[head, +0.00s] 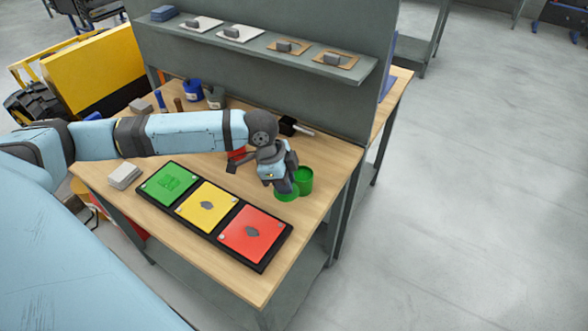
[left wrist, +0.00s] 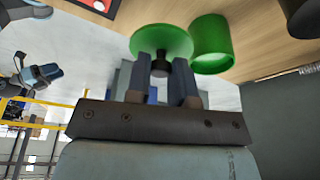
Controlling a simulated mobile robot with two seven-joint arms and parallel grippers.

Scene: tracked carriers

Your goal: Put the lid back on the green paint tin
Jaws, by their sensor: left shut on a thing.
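The green lid (head: 287,194) is a round disc with a dark knob. My left gripper (head: 284,186) is shut on the knob and holds the lid beside the open green paint tin (head: 304,182). In the left wrist view the lid (left wrist: 150,40) hangs at the fingertips (left wrist: 162,66). The tin (left wrist: 210,48) is close beside it, and the lid is not over its mouth. The head view does not clearly show whether the lid touches the bench. My right gripper is not seen in the head view.
A black tray (head: 262,267) with green, yellow and red panels lies in front on the wooden bench (head: 322,160). A red object (head: 238,154) is partly behind my arm. A dark-headed brush (head: 290,126) and blue tin (head: 193,90) stand farther back. A grey panel with a shelf (head: 290,58) bounds the rear.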

